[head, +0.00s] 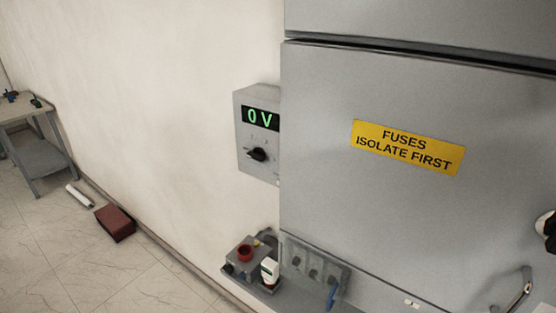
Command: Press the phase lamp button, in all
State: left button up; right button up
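No button marked as the phase lamp button can be made out. A grey wall box (246,128) carries a green "0 V" display (261,118) and a black rotary knob (257,154). Below it, a small grey unit with a red round part (245,253) sits low by the wall, with a white device (269,270) beside it. A grey panel (315,264) with several dark round fittings is at the cabinet's lower left; their kind is too small to tell. A white and black part (547,228) is cut off at the right edge.
A large grey cabinet (400,220) with a yellow "FUSES ISOLATE FIRST" label (408,148) fills the right. A blue item (332,295) is near its lower edge. A dark red block (115,223), a white tube (78,196) and a table (38,160) are at left. Open tiled floor lies between.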

grip_shut()
dwell(1.4)
pick_arm(q)
grip_shut()
